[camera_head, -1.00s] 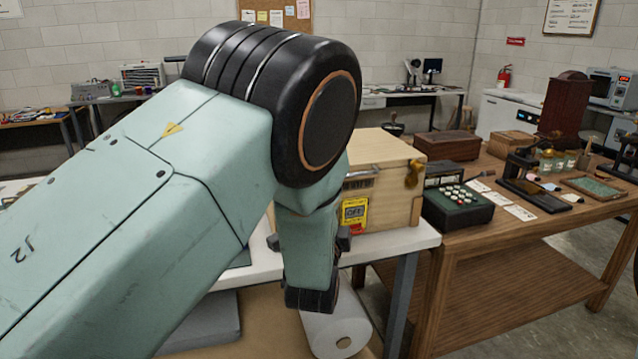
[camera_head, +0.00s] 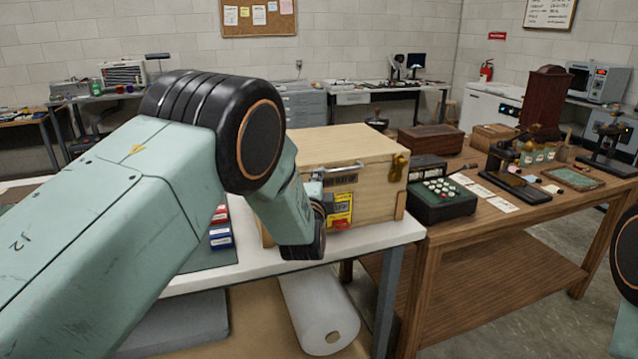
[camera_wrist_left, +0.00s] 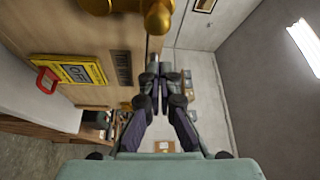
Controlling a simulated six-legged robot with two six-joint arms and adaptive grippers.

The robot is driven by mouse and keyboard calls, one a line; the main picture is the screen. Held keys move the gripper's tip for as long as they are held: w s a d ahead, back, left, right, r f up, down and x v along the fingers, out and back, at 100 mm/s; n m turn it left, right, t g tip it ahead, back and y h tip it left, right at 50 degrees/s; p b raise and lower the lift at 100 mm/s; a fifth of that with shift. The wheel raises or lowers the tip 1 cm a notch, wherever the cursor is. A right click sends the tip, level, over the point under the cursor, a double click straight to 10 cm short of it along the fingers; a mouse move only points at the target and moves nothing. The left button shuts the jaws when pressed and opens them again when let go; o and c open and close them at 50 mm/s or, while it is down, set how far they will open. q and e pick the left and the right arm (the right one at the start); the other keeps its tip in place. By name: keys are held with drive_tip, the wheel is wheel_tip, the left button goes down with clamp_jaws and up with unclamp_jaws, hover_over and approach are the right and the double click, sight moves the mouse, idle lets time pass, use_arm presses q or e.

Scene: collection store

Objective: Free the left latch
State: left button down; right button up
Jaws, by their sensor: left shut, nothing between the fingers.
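A pale wooden crate (camera_head: 372,198) stands on the white-topped bench, its lid down. The left latch is hidden behind my left arm in the head view. A large brass fitting (camera_wrist_left: 128,8), apparently this latch, shows close up at the top of the left wrist view, cut by the frame edge. A brass latch (camera_head: 400,166) shows at the crate's right corner. A yellow tag (camera_head: 341,208) with a red part hangs on the front. My left gripper (camera_head: 328,203) is before the crate front; its fingers (camera_wrist_left: 157,78) are shut and empty, apart from the brass fitting. My right gripper is out of view.
The white bench top (camera_head: 375,236) has a narrow free strip before the crate. A green keyed machine (camera_head: 440,198) stands close to its right on a wooden table (camera_head: 480,232). A white roll (camera_head: 322,315) lies below the bench.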

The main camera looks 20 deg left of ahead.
use_arm(q)
drive_tip(key=a, duration=0.1)
drive_tip(key=s+a, duration=0.1)
drive_tip(key=a, duration=0.1)
drive_tip(key=shift+s+f, duration=0.25)
drive_tip(key=shift+s, duration=0.05)
drive_tip(key=shift+d, duration=0.1)
drive_tip(key=shift+w, duration=0.1)
